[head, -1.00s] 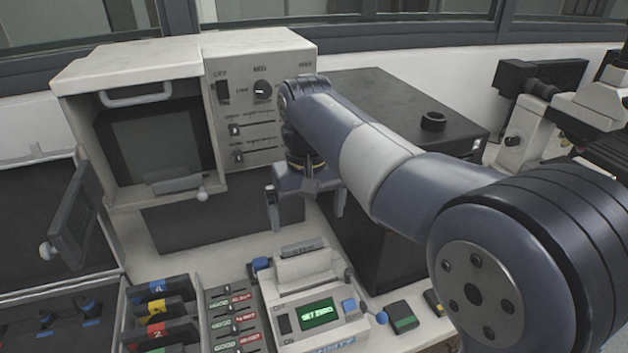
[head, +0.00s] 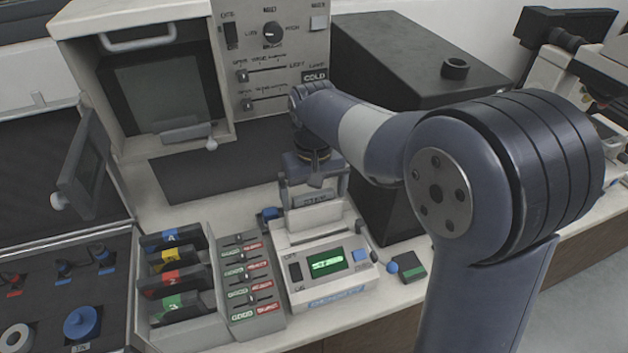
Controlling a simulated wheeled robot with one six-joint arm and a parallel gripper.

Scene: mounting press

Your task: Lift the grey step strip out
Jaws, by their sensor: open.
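The grey step strip (head: 316,200) stands in the top of the white metering device (head: 318,240); its upper end with dark lettering shows, and its lower part is hidden in the device. My gripper (head: 314,190) points down over it, open, with one finger at each side of the strip. I cannot tell whether the fingers touch it. The device has a lit green display (head: 326,262).
A rack of coloured, numbered holders (head: 178,275) and a panel of sliders (head: 248,275) stand left of the device. A large black box (head: 410,75) stands close behind and right. A white cabinet (head: 262,70) is at the back.

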